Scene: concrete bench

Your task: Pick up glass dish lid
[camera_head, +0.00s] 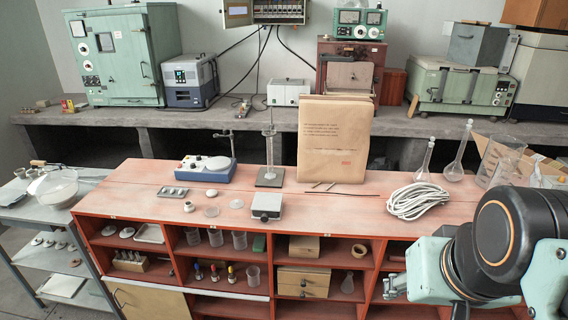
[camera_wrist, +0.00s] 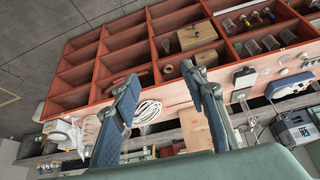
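Two small clear glass discs lie on the red bench top in the head view, one nearer the front edge (camera_head: 211,211) and one a little behind and to the right (camera_head: 237,203). They look like a glass dish and its lid; I cannot tell which is which. My gripper shows in the wrist view (camera_wrist: 160,88) with its two fingers spread wide and nothing between them. My arm is at the lower right of the head view, well to the right of the discs. I cannot make out the discs clearly in the wrist view.
A grey box (camera_head: 267,206) stands right of the discs, a small white pot (camera_head: 189,206) left. Behind are a blue-based stirrer (camera_head: 205,168), a glass cylinder on a stand (camera_head: 270,150) and a paper bag (camera_head: 334,138). Coiled white rope (camera_head: 418,200) and glass flasks (camera_head: 424,162) are farther right.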

